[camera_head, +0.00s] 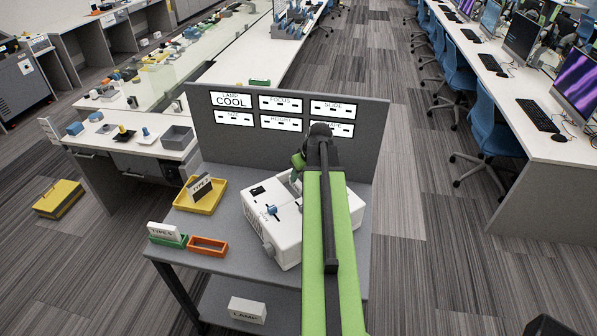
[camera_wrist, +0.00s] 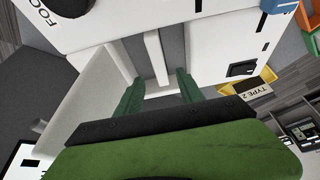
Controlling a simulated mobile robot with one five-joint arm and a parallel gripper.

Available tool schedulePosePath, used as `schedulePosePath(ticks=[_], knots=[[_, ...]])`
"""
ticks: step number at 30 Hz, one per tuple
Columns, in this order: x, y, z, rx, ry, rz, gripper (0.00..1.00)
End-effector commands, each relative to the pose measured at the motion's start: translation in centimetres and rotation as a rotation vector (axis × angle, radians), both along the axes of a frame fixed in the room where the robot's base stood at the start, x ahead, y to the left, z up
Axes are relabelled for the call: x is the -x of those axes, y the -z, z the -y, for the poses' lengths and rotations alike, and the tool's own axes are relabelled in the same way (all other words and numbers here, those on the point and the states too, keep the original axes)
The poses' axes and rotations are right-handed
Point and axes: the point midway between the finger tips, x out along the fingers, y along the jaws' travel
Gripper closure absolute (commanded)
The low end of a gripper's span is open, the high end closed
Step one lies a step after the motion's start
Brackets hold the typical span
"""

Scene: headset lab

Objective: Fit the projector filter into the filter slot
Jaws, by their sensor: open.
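The white projector (camera_head: 275,229) stands on the grey table, partly hidden behind my arm in the head view. In the wrist view its white body (camera_wrist: 210,35) lies just beyond my gripper (camera_wrist: 159,78). My gripper's two green fingers are apart. Beyond and between their tips is a grey recess (camera_wrist: 173,50) with an upright white bar (camera_wrist: 155,57) in it. I cannot tell whether this bar is the filter or part of the projector. A labelled block reading "TYPE 2" (camera_head: 199,187) leans in a yellow tray (camera_head: 181,202). A "TYPE S" block (camera_head: 163,231) stands in a green tray (camera_head: 170,241).
An orange tray (camera_head: 208,247) left of the projector looks empty. A grey panel with white label cards (camera_head: 231,99) rises behind the projector. A "LAMP" box (camera_head: 247,310) sits on the lower shelf. In the wrist view, a white flap-like panel (camera_wrist: 95,95) stands close beside the left finger.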

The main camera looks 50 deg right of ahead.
Motion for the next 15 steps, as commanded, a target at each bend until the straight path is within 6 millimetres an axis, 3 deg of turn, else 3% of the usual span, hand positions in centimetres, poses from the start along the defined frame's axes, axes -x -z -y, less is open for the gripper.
schedulePosePath(ticks=[1, 9, 15], knots=[[0.6, -2.5, -0.2, 0.0, 0.001, 0.0, 0.55], [3.1, -8.3, -0.7, -0.001, 0.001, -0.001, 0.55], [3.9, -9.8, -0.9, -0.001, 0.001, -0.001, 0.55]])
